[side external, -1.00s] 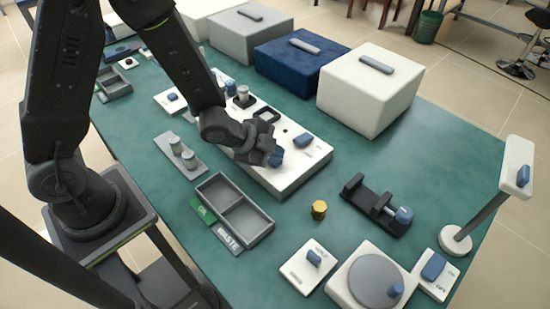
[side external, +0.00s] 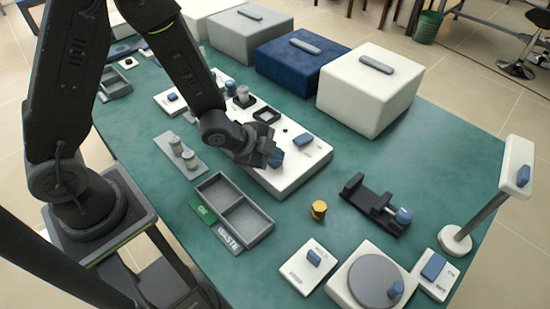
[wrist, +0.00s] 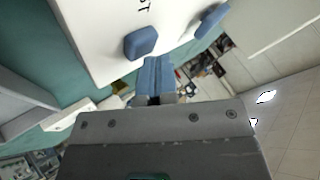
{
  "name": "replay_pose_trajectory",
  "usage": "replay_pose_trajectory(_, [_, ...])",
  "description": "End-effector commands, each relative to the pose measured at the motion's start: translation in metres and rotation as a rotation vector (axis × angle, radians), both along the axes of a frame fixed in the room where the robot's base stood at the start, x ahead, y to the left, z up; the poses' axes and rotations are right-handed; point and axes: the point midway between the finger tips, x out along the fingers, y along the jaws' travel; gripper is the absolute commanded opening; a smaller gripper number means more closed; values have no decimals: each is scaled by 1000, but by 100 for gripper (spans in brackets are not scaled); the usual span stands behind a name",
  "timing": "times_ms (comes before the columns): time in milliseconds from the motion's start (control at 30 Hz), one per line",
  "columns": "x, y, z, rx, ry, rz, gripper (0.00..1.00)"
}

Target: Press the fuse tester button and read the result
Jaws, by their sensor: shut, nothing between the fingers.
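The fuse tester appears to be the white panel (side external: 292,176) at the middle of the green bench, with a blue button (side external: 303,139) near its right end. In the wrist view the blue button (wrist: 140,42) sits on the white panel (wrist: 95,30) near partly visible lettering ending in "ST". My gripper (side external: 276,158) is shut and empty, low over the panel's right part, to the left of the button. In the wrist view its blue fingertips (wrist: 155,72) are close to the button; I cannot tell whether they touch it. No result can be read.
A grey two-compartment tray (side external: 232,207) with a "WASTE" label lies in front of the panel. A brass cylinder (side external: 318,210) and a black clamp-like fixture (side external: 376,205) stand to the right. Large white (side external: 368,95) and blue (side external: 300,62) boxes line the back.

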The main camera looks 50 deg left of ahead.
Motion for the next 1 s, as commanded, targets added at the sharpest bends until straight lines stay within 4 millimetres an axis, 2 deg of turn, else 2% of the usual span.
replay_pose_trajectory(367, [0,0,-1,1,1,0,0])
replay_pose_trajectory(800, [0,0,17,1,0,-1,0])
replay_pose_trajectory(1000, [-1,0,17,1,1,0,0])
